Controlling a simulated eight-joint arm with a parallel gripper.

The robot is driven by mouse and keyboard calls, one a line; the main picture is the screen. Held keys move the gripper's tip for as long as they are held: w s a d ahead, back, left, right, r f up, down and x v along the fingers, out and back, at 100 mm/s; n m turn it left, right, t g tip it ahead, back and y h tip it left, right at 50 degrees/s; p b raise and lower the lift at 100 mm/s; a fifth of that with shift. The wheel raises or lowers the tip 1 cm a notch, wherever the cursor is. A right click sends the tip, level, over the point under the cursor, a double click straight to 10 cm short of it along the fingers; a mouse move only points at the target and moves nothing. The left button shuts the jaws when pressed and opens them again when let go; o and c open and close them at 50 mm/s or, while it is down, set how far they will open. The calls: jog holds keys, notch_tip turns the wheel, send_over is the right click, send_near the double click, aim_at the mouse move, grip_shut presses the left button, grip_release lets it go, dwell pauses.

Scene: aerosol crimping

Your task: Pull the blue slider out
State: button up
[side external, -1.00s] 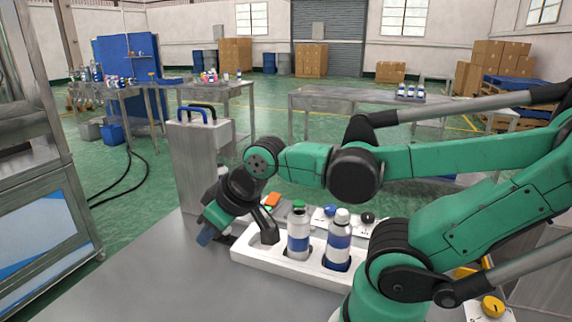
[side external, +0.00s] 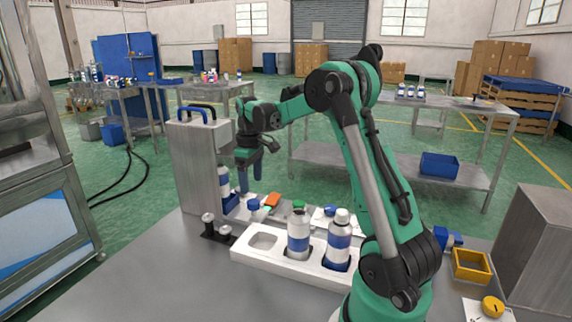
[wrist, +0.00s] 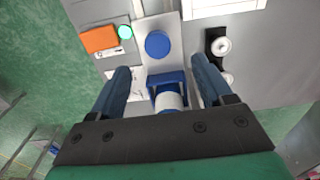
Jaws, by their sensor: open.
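The blue slider (side external: 231,204) sits at the foot of the grey crimping machine (side external: 190,165), with a white and blue bottle (side external: 223,180) standing at it. My gripper (side external: 250,182) hangs with its fingers down, just right of the bottle and above the slider's level. In the wrist view the slider (wrist: 166,78) shows as a blue bracket around the white bottle (wrist: 170,100). My open gripper (wrist: 160,72) has one blue finger on each side of them, with gaps visible. A blue round knob (wrist: 157,43) lies just beyond the slider.
A white tray (side external: 245,257) has an empty left hole and two bottles (side external: 298,235) in the others. A black base with two metal posts (side external: 208,228) stands left of it. An orange block (side external: 272,200) and a green button (wrist: 125,32) are close by.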

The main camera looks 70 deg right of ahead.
aim_at(253, 201)
jog(key=shift+d+f, duration=0.2)
jog(key=shift+f, duration=2.7)
grip_shut()
